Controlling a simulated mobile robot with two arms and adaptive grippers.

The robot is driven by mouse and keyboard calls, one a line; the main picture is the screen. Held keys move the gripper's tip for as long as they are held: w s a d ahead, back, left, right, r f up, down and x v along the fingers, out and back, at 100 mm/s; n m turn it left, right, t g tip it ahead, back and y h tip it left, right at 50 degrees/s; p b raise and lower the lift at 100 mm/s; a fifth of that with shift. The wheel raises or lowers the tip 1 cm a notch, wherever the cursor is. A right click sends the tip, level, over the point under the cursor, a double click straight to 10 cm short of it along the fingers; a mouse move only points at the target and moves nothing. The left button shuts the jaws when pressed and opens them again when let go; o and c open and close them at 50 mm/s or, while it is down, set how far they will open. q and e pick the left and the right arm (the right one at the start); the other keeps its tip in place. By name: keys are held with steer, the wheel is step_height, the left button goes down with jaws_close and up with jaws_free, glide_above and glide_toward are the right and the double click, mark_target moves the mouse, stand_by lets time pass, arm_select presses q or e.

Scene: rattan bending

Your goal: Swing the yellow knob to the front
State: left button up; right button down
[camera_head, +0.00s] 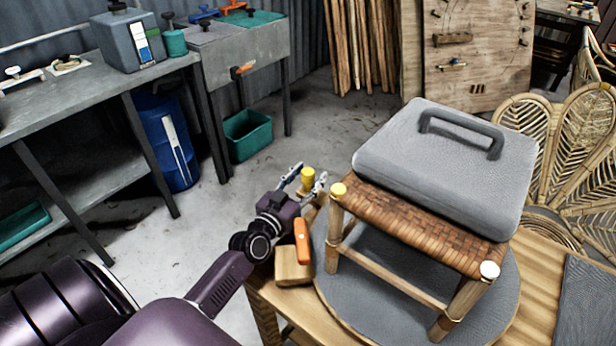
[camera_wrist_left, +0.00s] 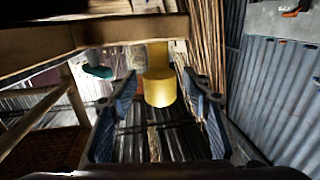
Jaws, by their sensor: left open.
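The yellow knob (camera_head: 307,181) is a short cylinder near the left edge of the round turntable (camera_head: 340,294). In the left wrist view the yellow knob (camera_wrist_left: 158,88) shows between the two blue-grey fingers. My left gripper (camera_head: 305,178) is open, with one finger on each side of the knob. A gap shows on both sides, so the fingers look apart from it. The knob's mount is partly hidden behind my gripper. A small stool with a woven seat (camera_head: 430,220) stands on the turntable. My right gripper is not in view.
A grey handled block (camera_head: 440,165) rests on the stool seat. An orange-handled tool (camera_head: 302,241) and a wooden block (camera_head: 292,268) are beside my wrist. Rattan chairs (camera_head: 580,150) stand right.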

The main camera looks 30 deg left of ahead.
arm_select(q)
jaws_close()
steer(key=shift+s, duration=0.1)
stand_by(0.3)
